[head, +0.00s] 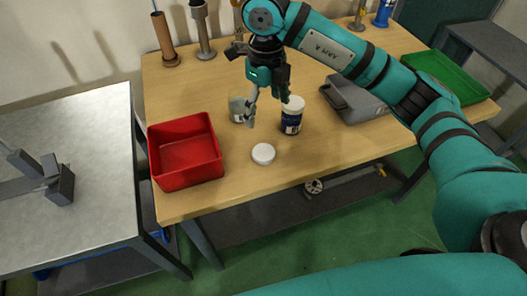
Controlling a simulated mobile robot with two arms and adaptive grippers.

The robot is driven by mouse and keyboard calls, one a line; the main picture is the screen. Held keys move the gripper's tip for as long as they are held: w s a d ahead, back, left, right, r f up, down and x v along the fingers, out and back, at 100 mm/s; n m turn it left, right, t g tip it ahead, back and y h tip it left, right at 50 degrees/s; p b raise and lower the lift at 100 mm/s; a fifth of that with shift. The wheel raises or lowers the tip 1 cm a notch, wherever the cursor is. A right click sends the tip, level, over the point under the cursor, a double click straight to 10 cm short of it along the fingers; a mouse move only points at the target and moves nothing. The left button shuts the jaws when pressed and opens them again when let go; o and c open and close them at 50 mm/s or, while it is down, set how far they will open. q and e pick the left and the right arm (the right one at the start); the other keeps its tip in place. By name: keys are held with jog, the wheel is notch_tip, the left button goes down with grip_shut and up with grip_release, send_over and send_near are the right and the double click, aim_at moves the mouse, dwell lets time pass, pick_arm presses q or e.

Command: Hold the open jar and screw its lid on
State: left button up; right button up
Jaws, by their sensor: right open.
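A round white lid (263,153) lies flat on the wooden table near its front edge. A small clear jar (237,109) with pale contents stands behind it to the left, partly covered by a finger of my right gripper; I cannot make out its rim. A jar with a dark blue label and white top (292,117) stands upright to the right. My right gripper (268,110) points down with its fingers spread, between the two jars in the picture and behind the lid. It is open and holds nothing visible. My left gripper is not in view.
A red bin (186,152) stands at the table's left front. Upright stands (203,30) line the back. A metal table (75,130) is at the left. Table space around the lid is clear.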

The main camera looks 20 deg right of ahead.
jog(key=p, duration=0.2)
send_over(265, 153)
notch_tip(265, 153, down, 12)
jog(key=shift+s+r, duration=0.1)
jog(key=shift+s, duration=0.05)
jog(key=shift+f+p, duration=0.2)
jog(key=shift+p, duration=0.15)
notch_tip(265, 153, down, 4)
jog(key=shift+r+p, duration=0.15)
jog(key=shift+p, duration=0.55)
jog(key=shift+f, duration=0.6)
jog(key=shift+c, duration=0.4)
jog(key=c, duration=0.7)
